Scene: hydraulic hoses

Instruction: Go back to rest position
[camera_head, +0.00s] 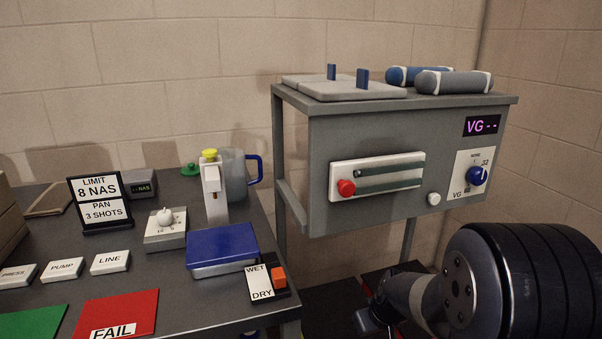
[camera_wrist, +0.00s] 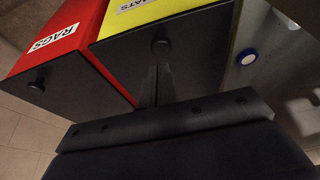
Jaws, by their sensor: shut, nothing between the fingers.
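My gripper (camera_wrist: 157,88) shows in the wrist view as two dark narrow fingers close together, shut and with nothing between them. It is in front of the dark faces of a red bin (camera_wrist: 62,38) labelled RAGS and a yellow bin (camera_wrist: 160,18) with a partly cut-off label. I cannot tell whether the fingers touch either bin. In the head view my arm is at the lower right, below the grey machine (camera_head: 320,150); the fingertips cannot be made out there.
The dark bench (camera_head: 215,318) at left holds a blue-topped box (camera_head: 222,245), a WET/DRY switch (camera_head: 268,284), a clear jug (camera_head: 235,175), a LIMIT sign (camera_head: 100,203) and a red FAIL plate (camera_head: 120,308). Two rolls (camera_head: 453,82) lie on the machine. Brick walls stand behind.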

